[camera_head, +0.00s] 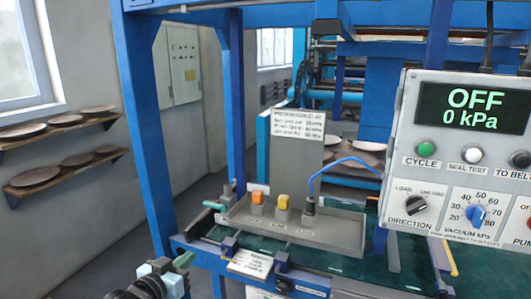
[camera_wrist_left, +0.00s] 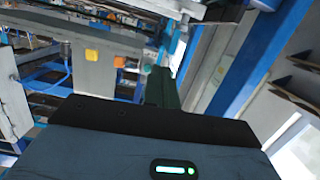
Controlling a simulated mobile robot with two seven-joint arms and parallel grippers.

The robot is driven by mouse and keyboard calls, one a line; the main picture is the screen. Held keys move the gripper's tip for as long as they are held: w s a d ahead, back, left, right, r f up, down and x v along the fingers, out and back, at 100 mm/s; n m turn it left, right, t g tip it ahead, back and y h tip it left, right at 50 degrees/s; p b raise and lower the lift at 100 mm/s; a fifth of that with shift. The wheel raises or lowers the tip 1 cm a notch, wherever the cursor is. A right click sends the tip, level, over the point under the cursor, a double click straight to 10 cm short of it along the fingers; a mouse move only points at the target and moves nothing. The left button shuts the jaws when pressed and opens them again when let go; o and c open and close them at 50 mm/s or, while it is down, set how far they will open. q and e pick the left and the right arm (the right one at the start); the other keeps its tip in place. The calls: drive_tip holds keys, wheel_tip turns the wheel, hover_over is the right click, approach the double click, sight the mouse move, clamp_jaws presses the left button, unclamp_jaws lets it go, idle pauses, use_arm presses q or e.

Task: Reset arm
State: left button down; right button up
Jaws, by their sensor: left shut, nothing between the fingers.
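My left gripper (camera_head: 183,262) shows at the lower left of the head view, in front of the blue frame and close to the left end of the grey tray. It is shut with nothing in it. In the left wrist view its dark green fingers (camera_wrist_left: 163,88) are together beyond the dark gripper body. The fingertips point toward the machine. My right gripper is not in view.
A grey control panel (camera_head: 455,165) reading OFF and 0 kPa stands close at right. A grey tray (camera_head: 330,232) with orange and yellow blocks lies ahead. A blue post (camera_head: 150,130) rises at left. Shelves with plates (camera_head: 62,128) line the left wall.

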use_arm(q)
drive_tip(key=s+d+f+g, duration=0.1)
drive_tip(key=s+f+g, duration=0.1)
drive_tip(key=s+f, duration=0.95)
drive_tip(key=s+f+g+y, duration=0.1)
drive_tip(key=s+f, duration=0.4)
drive_tip(key=s, duration=0.5)
drive_tip(key=s+f+g+y, duration=0.1)
drive_tip(key=s+f, duration=0.5)
drive_tip(key=s, duration=0.3)
drive_tip(key=s+f+n+g+y, duration=0.1)
drive_tip(key=s+f, duration=0.4)
drive_tip(key=s, duration=0.5)
drive_tip(key=shift+s+f+g, duration=0.35)
drive_tip(key=shift+f+g, duration=0.05)
drive_tip(key=shift+g, duration=0.2)
drive_tip(key=shift+d, duration=0.1)
